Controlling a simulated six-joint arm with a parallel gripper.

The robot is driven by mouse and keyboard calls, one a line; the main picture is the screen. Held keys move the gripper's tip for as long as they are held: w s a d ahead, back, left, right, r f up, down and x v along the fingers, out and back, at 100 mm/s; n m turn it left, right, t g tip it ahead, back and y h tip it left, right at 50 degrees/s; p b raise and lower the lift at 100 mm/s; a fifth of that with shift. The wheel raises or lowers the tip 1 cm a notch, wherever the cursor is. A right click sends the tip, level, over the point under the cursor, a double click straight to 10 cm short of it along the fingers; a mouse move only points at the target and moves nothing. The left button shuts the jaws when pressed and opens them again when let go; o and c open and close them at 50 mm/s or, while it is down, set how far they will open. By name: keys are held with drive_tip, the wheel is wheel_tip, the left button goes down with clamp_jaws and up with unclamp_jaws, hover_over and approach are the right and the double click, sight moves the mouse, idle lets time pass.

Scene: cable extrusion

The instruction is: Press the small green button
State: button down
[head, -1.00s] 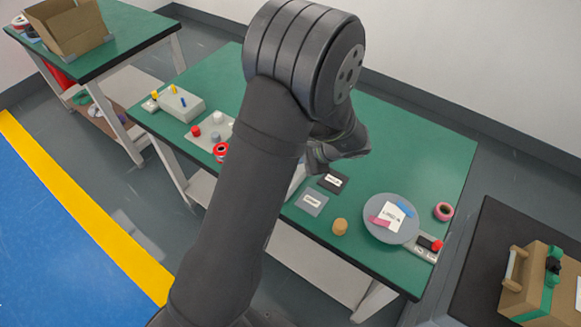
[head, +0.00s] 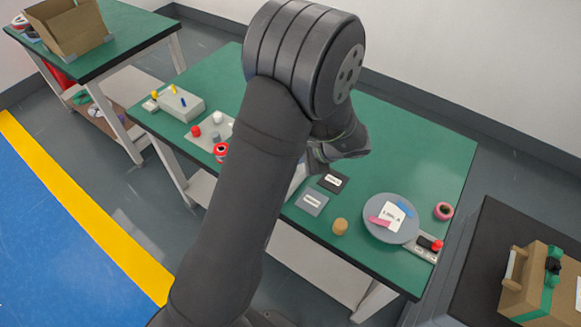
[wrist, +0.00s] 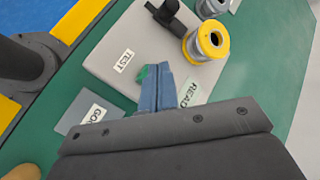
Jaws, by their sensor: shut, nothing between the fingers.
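In the wrist view my gripper (wrist: 157,86) is shut and empty, its blue fingers together over the near edge of a light grey panel. A small green piece (wrist: 143,75) shows just left of the fingertips, partly hidden by them; it appears to be the green button. I cannot tell whether the fingers touch it. The grey panel (wrist: 125,35) carries a white TEST label (wrist: 124,61).
A black lever (wrist: 166,14) and a yellow-rimmed spool (wrist: 206,41) stand on the panel's far right. In the head view, a round grey plate (head: 376,226), a wooden cylinder (head: 340,226) and a red-button box (head: 430,245) occupy the table's right end.

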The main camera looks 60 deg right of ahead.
drive_tip(key=shift+f, duration=0.1)
idle(0.3)
drive_tip(key=shift+f, duration=0.35)
drive_tip(key=shift+f, duration=0.5)
idle(0.7)
drive_tip(key=shift+r, duration=0.95)
drive_tip(key=shift+r, duration=2.5)
